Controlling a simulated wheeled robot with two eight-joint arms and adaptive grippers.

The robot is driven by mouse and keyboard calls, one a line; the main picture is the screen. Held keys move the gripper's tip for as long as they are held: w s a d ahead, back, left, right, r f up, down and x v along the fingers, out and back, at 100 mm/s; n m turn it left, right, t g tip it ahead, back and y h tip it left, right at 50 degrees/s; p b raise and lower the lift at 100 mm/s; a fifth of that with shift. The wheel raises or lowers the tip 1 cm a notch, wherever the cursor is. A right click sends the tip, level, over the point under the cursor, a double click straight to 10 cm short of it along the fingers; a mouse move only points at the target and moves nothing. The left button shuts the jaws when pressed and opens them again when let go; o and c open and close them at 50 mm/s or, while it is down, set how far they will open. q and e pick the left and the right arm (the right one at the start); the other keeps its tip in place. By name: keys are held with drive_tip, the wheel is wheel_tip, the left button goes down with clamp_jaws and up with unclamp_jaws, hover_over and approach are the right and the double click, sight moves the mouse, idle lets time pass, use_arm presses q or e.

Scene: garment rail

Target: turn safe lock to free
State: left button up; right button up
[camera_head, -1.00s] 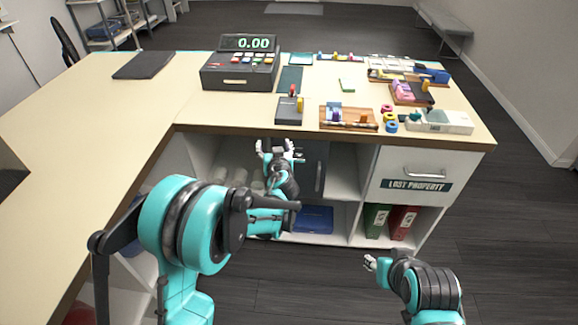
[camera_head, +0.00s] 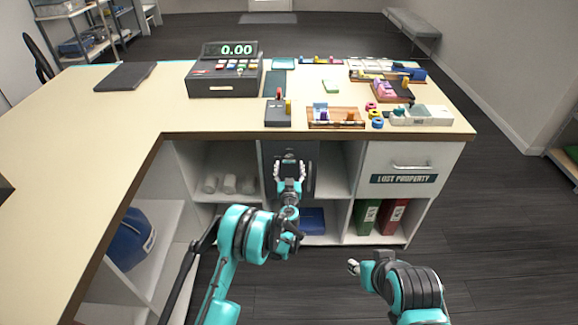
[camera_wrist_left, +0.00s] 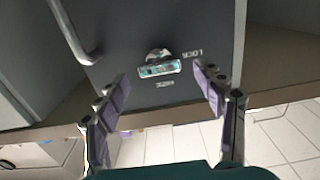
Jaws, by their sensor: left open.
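The dark grey safe door (camera_head: 268,160) is in the counter's front, left of the drawer. In the left wrist view the safe door (camera_wrist_left: 120,30) carries a silver lock knob (camera_wrist_left: 159,66) with a light bar lying nearly level. Two small upside-down labels are beside it: a lock label (camera_wrist_left: 193,54) to its right and another, seemingly free, label (camera_wrist_left: 165,84) below. My left gripper (camera_head: 290,170) is open in front of the door; in the wrist view its fingers (camera_wrist_left: 162,90) are spread to either side below the knob, apart from it. My right gripper (camera_head: 354,267) is low at the right, away from the safe.
A curved metal door handle (camera_wrist_left: 82,42) is near the knob. The counter top (camera_head: 110,125) holds a cash register (camera_head: 222,85) and small trays. A lost property drawer (camera_head: 400,160) and binders (camera_head: 380,215) are right of the safe. Open shelves flank the safe.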

sight(289, 159)
use_arm(q)
drive_tip(key=shift+w, duration=1.2)
drive_tip(key=shift+c, duration=0.3)
drive_tip(key=c, duration=1.1)
